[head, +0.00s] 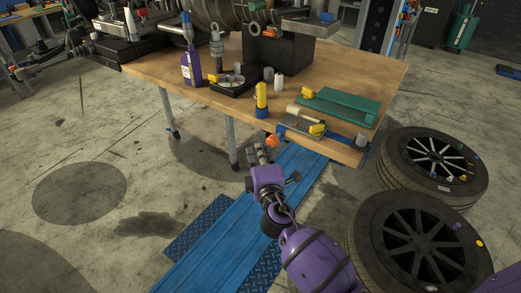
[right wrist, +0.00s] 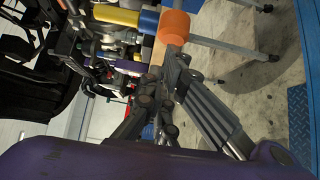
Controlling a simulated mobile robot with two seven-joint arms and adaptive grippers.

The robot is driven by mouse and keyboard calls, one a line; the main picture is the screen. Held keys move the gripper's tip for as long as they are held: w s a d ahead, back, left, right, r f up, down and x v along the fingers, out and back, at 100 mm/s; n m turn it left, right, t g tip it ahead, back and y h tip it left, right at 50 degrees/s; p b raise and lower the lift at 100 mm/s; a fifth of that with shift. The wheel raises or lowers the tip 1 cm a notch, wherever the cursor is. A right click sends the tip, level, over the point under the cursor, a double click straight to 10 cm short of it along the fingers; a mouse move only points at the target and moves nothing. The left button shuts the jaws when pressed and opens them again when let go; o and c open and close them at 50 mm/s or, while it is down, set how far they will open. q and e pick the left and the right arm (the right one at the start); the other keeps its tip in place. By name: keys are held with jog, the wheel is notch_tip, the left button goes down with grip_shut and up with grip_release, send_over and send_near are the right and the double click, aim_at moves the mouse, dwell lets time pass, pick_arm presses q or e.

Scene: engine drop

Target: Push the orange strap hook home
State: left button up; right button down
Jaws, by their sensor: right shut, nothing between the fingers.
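A small orange piece (head: 272,141), which looks like the strap hook, is at the front edge of the wooden workbench, near the left end of a blue strip. In the right wrist view the orange piece (right wrist: 175,27) is a rounded block just beyond my fingertips. My right gripper (head: 260,152) is shut and empty, just below and left of the orange piece in the head view. In the right wrist view the fingertips (right wrist: 172,56) overlap its lower edge; I cannot tell whether they touch. How deep the hook sits is unclear. My left gripper is not in view.
The workbench (head: 375,85) holds a yellow cylinder on a blue base (head: 261,95), a green tray-like part (head: 338,106), a purple bottle (head: 191,65) and a small grey cylinder (head: 361,140). A tire (head: 432,165) lies right of the bench. Blue ramps (head: 215,240) cover the floor below.

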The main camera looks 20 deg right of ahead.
aim_at(274, 139)
jog(key=shift+w+d, duration=0.15)
jog(key=shift+w+d, duration=0.45)
jog(key=shift+d, duration=0.15)
jog(key=shift+w+d, duration=0.4)
jog(key=shift+d, duration=0.2)
